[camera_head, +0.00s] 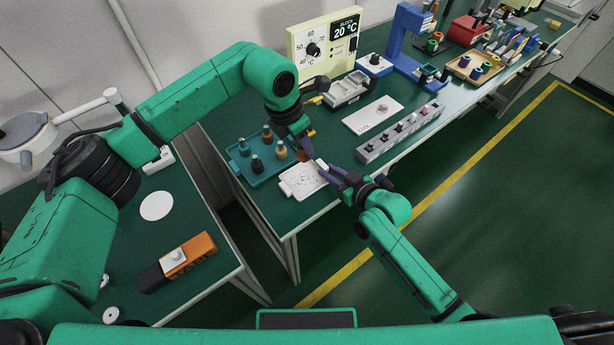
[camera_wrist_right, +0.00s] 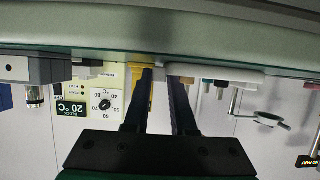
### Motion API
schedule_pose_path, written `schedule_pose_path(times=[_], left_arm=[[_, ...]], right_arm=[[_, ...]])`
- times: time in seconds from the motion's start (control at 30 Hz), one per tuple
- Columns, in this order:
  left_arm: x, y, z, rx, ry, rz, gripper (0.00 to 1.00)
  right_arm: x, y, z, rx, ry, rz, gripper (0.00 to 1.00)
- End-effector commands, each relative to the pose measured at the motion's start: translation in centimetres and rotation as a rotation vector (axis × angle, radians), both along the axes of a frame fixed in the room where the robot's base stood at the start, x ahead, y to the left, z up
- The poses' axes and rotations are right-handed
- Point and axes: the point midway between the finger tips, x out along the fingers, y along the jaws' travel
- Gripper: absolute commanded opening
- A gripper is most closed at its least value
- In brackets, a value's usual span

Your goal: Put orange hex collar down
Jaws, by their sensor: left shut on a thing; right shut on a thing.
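My left gripper (camera_head: 304,145) reaches down over the bench and is shut on the orange hex collar (camera_head: 302,156), which is small and mostly hidden by the fingers. It is just above or at the far edge of a white speckled plate (camera_head: 300,182); I cannot tell if they touch. My right gripper (camera_head: 329,168) comes in from the right, shut on the plate's far right tab. In the right wrist view, which is upside down, the right fingers (camera_wrist_right: 161,75) show beside the plate's edge (camera_wrist_right: 220,71).
A white slab (camera_head: 373,116), a grey rack (camera_head: 400,134) and a temperature unit (camera_head: 325,45) are beyond. A gap separates the near-left bench, which holds a white disc (camera_head: 156,206).

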Motion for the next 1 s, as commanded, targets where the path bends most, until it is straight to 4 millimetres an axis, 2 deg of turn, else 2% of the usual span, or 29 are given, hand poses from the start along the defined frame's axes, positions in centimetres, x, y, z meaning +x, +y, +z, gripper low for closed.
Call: schedule_pose_path(times=[0.2, 0.5, 0.83, 0.87, 0.9, 0.93, 1.0], left_arm=[[-0.1, 0.0, -4.7, -0.002, 0.004, 0.027, 0.00], [0.0, 0.0, -9.6, -0.003, 0.002, 0.026, 0.00], [0.0, 0.0, -10.2, -0.002, 0.001, 0.023, 0.00], [0.0, 0.0, -10.1, -0.002, 0.001, 0.023, 0.53], [0.0, 0.0, -10.1, -0.002, 0.001, 0.023, 0.68], [0.0, 0.0, -10.1, -0.002, 0.001, 0.023, 0.71], [0.0, 0.0, -10.1, -0.002, 0.001, 0.023, 0.71]], right_arm=[[0.0, 0.0, 0.0, -0.001, 0.001, 0.000, 0.00], [0.0, 0.0, 0.0, -0.001, 0.000, 0.000, 0.00], [0.0, 0.0, 0.0, -0.001, 0.001, 0.000, 0.00], [0.0, 0.0, 0.0, -0.001, 0.000, 0.000, 0.00], [0.0, 0.0, 0.0, -0.001, 0.000, 0.000, 0.00], [0.0, 0.0, 0.0, -0.001, 0.000, 0.000, 0.00], [0.0, 0.0, 0.0, -0.001, 0.000, 0.000, 0.00]])
